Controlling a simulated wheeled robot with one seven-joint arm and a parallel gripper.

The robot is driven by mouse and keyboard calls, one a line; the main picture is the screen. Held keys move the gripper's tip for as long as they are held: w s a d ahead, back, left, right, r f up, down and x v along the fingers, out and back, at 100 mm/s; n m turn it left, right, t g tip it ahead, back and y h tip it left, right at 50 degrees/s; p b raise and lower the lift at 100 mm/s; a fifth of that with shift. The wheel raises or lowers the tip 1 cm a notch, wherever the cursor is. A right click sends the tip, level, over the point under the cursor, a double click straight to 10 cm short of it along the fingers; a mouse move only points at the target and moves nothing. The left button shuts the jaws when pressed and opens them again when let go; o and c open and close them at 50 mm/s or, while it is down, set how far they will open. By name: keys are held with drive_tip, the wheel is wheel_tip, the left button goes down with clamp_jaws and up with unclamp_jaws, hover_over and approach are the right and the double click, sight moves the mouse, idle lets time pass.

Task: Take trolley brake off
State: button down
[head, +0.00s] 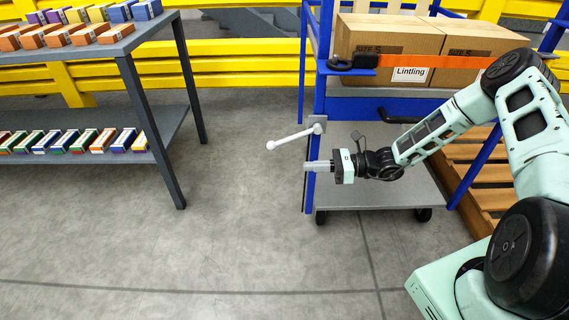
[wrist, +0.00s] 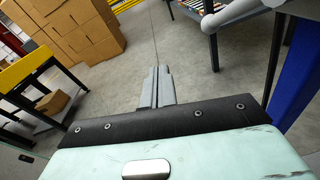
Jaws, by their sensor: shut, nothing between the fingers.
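The trolley (head: 380,203) is a blue frame with grey shelves and black castors, and it carries cartons. A light grey lever with a round knob, which looks like the brake handle (head: 294,138), sticks out to the left from a bracket on the trolley's left post. In the wrist view the lever (wrist: 232,14) shows at the top right. My gripper (head: 308,166) is shut and empty, pointing left in front of the left post, a little below the lever and apart from it. In the wrist view its closed fingers (wrist: 158,84) point ahead over the floor.
Cartons (head: 392,40) sit on the trolley behind an orange strap (head: 430,60) and a "Lintling" label. A dark shelf rack (head: 128,60) with small coloured boxes stands at the left. The floor between rack and trolley is clear.

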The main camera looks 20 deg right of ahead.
sight(293, 138)
drive_tip(key=w+d+f+m+t+h+b, duration=0.1)
drive_tip(key=w+d+f+m+t, duration=0.1)
drive_tip(key=d+f+m+t, duration=0.2)
drive_tip(key=shift+w+d+f+m, duration=0.35)
drive_tip(key=shift+d+f, duration=0.25)
drive_tip(key=shift+f, duration=0.2)
drive_tip(key=r+b+x, duration=0.2)
drive_tip(key=b+x, duration=0.2)
drive_tip(key=x, duration=0.9)
drive_tip(key=shift+w+d+r, duration=0.3)
drive_tip(key=shift+w, duration=0.05)
